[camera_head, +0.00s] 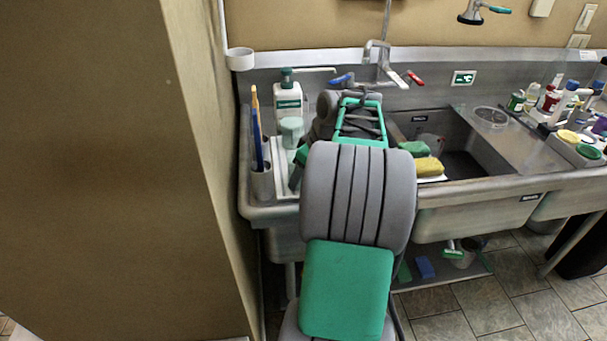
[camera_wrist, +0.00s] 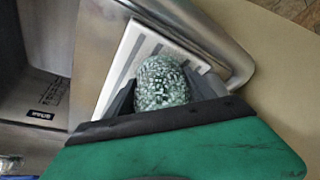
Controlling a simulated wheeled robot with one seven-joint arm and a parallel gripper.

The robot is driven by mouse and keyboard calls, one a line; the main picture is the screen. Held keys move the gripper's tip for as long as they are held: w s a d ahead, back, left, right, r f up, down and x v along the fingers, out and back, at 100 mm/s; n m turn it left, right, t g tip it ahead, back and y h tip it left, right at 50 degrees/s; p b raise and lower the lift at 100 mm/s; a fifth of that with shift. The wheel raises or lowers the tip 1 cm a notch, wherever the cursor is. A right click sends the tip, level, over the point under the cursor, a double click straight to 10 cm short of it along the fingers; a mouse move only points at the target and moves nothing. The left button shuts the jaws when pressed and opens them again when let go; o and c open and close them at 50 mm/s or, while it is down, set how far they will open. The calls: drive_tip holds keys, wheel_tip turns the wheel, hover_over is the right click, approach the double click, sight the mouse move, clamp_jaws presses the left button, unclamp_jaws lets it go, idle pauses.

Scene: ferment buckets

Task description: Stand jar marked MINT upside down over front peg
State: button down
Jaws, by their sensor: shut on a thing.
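My gripper (camera_wrist: 164,92) is shut on a glass jar (camera_wrist: 161,84), which shows as a rounded, speckled green-grey shape between the dark fingers in the wrist view. A white slotted rack (camera_wrist: 130,50) lies behind the jar there. In the head view, my arm covers much of my gripper, left of the sink basin. A pale green jar-like thing (camera_head: 291,129) stands out above the white rack (camera_head: 283,178) beside it; I cannot tell for sure that it is the held jar. No MINT marking is readable, and no peg can be made out.
A soap bottle (camera_head: 288,103) stands behind the rack. A grey holder (camera_head: 262,184) with tall brushes is at its left. A green sponge (camera_head: 414,148) and a yellow sponge (camera_head: 429,167) lie by the basin (camera_head: 465,165). Bottles and jars crowd the far right. A brown wall (camera_head: 100,160) borders the left.

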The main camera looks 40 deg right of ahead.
drive_tip(key=shift+f, duration=0.2)
unclamp_jaws()
idle(0.5)
idle(0.5)
drive_tip(key=shift+p+v, duration=0.6)
drive_tip(key=shift+v, duration=0.45)
drive_tip(key=shift+p+v, duration=0.7)
drive_tip(key=shift+v, duration=0.3)
drive_tip(key=shift+p+v, duration=0.7)
drive_tip(key=shift+v, duration=0.25)
